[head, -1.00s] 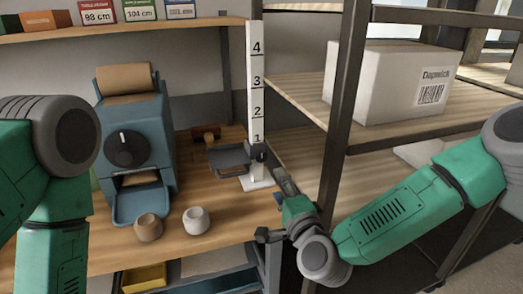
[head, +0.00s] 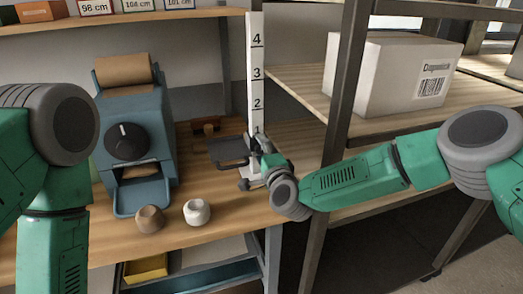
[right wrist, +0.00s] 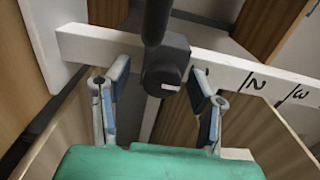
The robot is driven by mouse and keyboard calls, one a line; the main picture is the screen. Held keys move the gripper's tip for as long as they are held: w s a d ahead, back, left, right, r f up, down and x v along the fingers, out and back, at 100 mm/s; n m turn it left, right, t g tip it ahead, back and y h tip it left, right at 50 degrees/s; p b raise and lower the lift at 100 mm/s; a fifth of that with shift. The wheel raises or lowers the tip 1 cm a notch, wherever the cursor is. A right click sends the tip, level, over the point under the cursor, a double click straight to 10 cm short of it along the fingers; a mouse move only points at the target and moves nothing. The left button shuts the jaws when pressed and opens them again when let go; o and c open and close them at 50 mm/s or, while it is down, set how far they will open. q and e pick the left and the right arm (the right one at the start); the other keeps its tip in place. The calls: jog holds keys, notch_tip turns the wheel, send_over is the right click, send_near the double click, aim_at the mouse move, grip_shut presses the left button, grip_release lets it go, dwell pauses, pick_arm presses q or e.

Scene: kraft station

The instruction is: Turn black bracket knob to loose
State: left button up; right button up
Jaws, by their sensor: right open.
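The white numbered post (head: 255,75) stands upright on the wooden bench and carries a black bracket (head: 229,151). In the right wrist view the black bracket knob (right wrist: 166,66) shows as a dark block with a small white mark, against the white post (right wrist: 95,45). My right gripper (head: 258,147) is at the post, by the bracket. In the right wrist view its two fingers are apart, one each side of the knob; I cannot tell whether they touch it. In the head view the gripper hides the knob. My left arm shows at the left, its gripper out of view.
A blue machine (head: 133,125) with a black dial stands left of the post.

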jog(key=shift+c, duration=0.4)
grip_shut()
jog(key=shift+s+f, duration=0.1)
jog(key=n+b, duration=0.1)
jog(key=n, duration=0.2)
jog(key=shift+f+n+b, duration=0.15)
jog(key=shift+n+b, duration=0.35)
jog(key=shift+n, duration=1.5)
